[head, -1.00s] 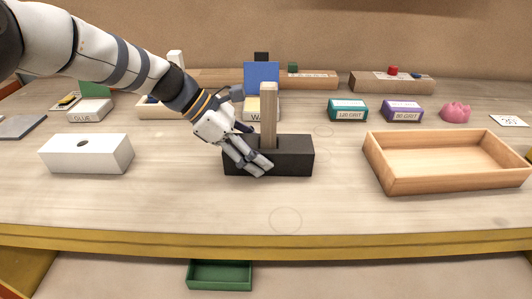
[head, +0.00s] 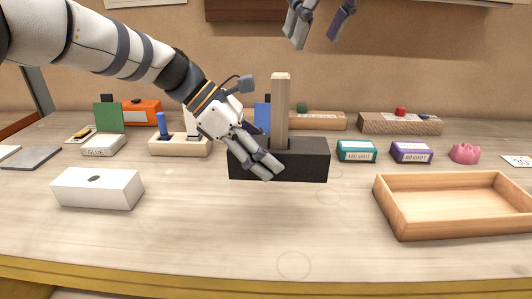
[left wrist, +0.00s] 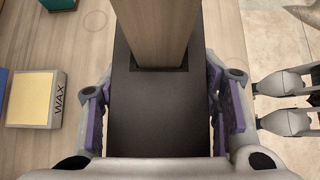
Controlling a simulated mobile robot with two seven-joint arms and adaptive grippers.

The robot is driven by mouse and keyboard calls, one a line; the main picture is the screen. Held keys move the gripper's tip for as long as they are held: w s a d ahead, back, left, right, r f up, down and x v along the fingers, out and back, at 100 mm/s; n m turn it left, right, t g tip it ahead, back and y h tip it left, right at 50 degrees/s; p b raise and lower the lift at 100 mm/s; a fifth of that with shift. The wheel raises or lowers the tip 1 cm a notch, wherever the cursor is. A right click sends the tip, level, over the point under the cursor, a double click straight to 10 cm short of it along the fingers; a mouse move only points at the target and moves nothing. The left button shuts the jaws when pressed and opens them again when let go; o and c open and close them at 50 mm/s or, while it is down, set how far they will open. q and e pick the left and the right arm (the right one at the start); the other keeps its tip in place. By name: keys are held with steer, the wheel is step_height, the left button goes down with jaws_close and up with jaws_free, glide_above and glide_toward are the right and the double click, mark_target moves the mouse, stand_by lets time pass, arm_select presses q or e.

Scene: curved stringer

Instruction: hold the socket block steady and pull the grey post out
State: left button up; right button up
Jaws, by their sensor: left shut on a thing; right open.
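The socket block (head: 308,166) is a long black block on the bench, in the middle of the head view. The post (head: 281,105), a greyish-brown square bar, stands upright in its socket. My left gripper (head: 262,163) is shut on the block, left of the post. In the left wrist view the block (left wrist: 150,115) lies between the purple finger pads, with the post (left wrist: 160,30) rising from it. My right gripper (head: 318,35) is open and empty, above and behind the post at the top edge, apart from it.
A white block with a hole (head: 97,188) stands at left. An empty wooden tray (head: 455,230) is at right. The bench front is clear.

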arm_select(q)
steer(key=shift+f, duration=4)
steer(key=shift+f, duration=0.6)
